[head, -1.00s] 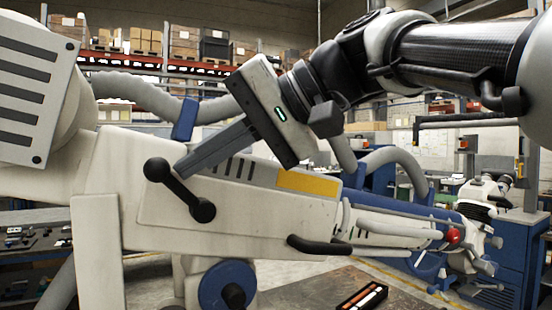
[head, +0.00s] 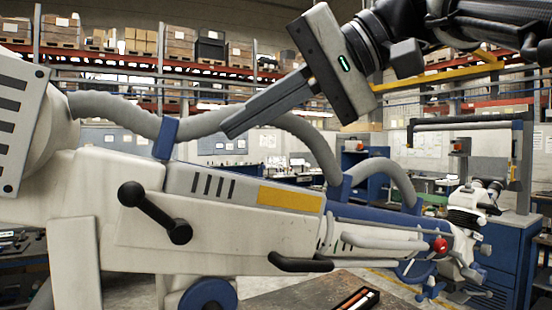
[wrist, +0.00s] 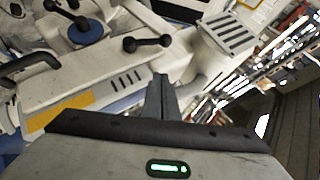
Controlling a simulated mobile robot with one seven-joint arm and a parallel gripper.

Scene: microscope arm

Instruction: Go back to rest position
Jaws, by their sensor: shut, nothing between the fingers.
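My gripper (head: 229,130) is shut and empty in the head view, its long grey fingers together and pointing down and left. It is in the air above the white microscope arm (head: 230,232), apart from it as far as I can tell. The black crank lever (head: 155,212) on the arm's side is below and left of the fingertips. In the wrist view the fingers (wrist: 160,80) lie close together at the middle, with the microscope arm (wrist: 75,78) and its lever (wrist: 147,44) beyond them. A yellow panel (head: 290,197) marks the arm's side.
A grey hose (head: 115,107) loops behind the arm, held by a blue bracket (head: 166,138) near the fingertips in the picture. A vented white housing (head: 22,125) is at left. A table (head: 285,296) stands below. Open air is above the fingers, before shelves (head: 130,58).

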